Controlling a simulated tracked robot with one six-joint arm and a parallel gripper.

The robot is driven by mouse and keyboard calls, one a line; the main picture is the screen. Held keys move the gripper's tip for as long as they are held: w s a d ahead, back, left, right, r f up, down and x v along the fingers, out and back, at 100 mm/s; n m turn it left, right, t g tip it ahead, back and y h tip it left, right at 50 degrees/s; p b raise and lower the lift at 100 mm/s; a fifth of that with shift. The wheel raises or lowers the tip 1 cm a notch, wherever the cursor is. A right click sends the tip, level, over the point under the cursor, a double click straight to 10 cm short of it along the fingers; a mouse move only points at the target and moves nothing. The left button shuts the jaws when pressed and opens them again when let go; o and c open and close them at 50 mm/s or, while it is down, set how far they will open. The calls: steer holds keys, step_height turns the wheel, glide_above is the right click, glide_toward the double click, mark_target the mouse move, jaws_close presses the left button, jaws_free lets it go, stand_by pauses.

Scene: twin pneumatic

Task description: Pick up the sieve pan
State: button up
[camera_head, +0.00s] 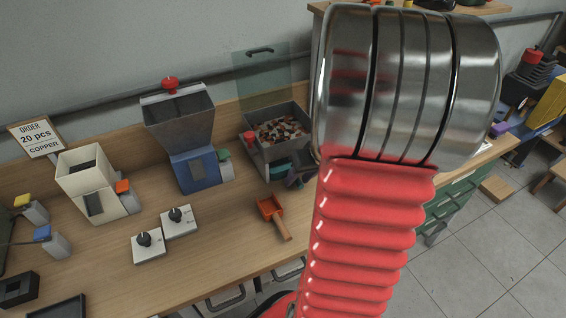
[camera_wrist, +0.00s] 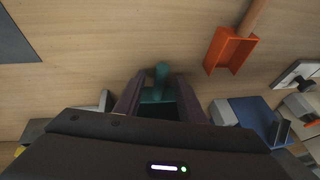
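The sieve pan appears to be the teal piece (camera_head: 277,172) low at the front of the grey bin in the head view; most of it is hidden. In the wrist view a teal handle-like part (camera_wrist: 161,74) stands between the two dark purple fingers of my gripper (camera_wrist: 156,88). The fingers are wide apart, and I cannot tell whether they touch it. In the head view my gripper (camera_head: 298,180) is at the bin's front right, partly hidden by my arm.
A grey bin (camera_head: 262,156) holds red and white bits. An orange scoop (camera_head: 270,208) lies in front. A blue-based hopper (camera_head: 196,172), a cream box (camera_head: 84,178) and two knob plates (camera_head: 180,222) stand to the left. The bench front has free room.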

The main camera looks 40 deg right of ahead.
steer(key=shift+c, duration=0.6)
jaws_close()
